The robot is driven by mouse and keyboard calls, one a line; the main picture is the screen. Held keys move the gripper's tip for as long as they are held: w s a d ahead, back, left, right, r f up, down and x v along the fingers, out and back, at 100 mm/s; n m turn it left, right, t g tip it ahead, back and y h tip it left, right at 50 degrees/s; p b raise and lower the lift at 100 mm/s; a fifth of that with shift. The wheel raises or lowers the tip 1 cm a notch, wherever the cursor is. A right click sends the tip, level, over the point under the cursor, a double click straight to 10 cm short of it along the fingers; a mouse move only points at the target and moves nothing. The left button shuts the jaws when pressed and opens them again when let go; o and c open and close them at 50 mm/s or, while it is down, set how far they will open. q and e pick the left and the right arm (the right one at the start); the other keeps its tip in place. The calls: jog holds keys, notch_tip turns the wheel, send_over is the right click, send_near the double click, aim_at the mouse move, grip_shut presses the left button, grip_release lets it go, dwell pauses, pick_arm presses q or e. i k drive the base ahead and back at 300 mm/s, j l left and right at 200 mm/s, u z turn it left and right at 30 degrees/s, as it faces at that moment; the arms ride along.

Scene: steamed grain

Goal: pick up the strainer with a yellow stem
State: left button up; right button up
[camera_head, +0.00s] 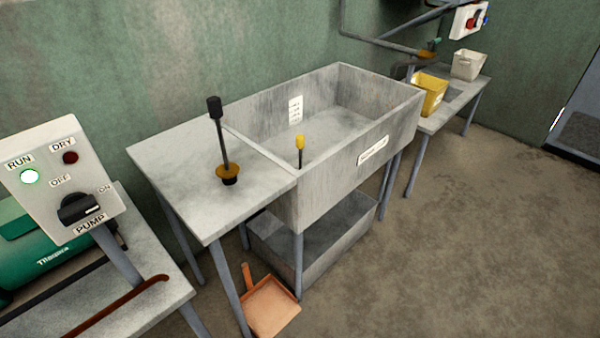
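A thin dark stem with a yellow top (300,142) stands upright at the near left of the grey sink (350,158). Its lower end is hidden behind the sink's front wall, so I cannot see a strainer there. A second upright piece, a dark rod with a black top and an orange-yellow base (230,170), stands on the grey side table (178,160) left of the sink. Neither of my grippers is in view.
A control panel (60,178) with a pump knob and a green machine (45,245) are at the left. An orange dustpan-like scoop (270,305) lies on the floor. A yellow bin (428,95) and a pale bin (467,65) stand at the back right. The right floor is clear.

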aim_at(299, 138)
jog(key=l+u, duration=0.1)
jog(key=u, duration=0.5)
jog(key=i+l+u, duration=0.1)
jog(key=l+u, duration=0.5)
jog(key=l, duration=0.2)
jog(key=l+u, duration=0.25)
jog(key=l, duration=0.65)
jog(key=k, duration=0.05)
